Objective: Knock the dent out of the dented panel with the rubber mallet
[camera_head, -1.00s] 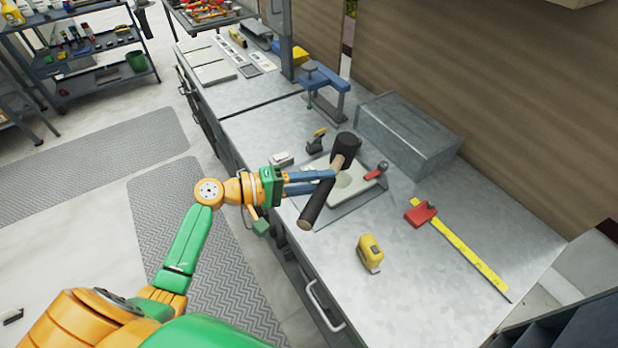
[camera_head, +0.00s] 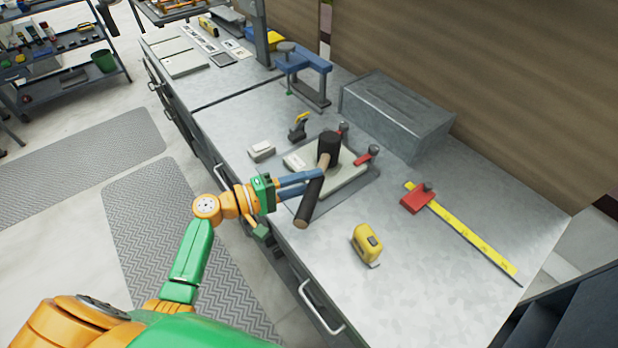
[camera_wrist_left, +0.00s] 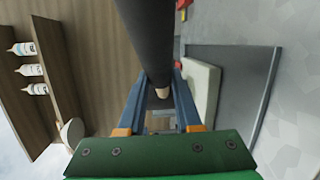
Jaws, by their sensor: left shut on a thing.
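The rubber mallet (camera_head: 328,148) has a black head and a wooden shaft with a dark grip (camera_head: 309,204). My left gripper (camera_head: 316,180) is shut on its handle. The mallet also shows as a dark bar in the left wrist view (camera_wrist_left: 148,35). The cream dented panel (camera_head: 350,180) lies on a grey plate on the bench, with red-handled clamps (camera_head: 366,155) at its far edge. The mallet head stands over the panel; I cannot tell whether it touches. The dent is hidden behind the mallet. The panel's side shows in the left wrist view (camera_wrist_left: 203,90). My right gripper is out of view.
A yellow tape measure (camera_head: 367,244) and a yellow rule with a red slider (camera_head: 420,198) lie to the right. A grey metal box (camera_head: 397,115) stands behind the panel. A blue clamp (camera_head: 303,70), a small drill-like tool (camera_head: 299,126) and a pale block (camera_head: 261,151) stand to the left.

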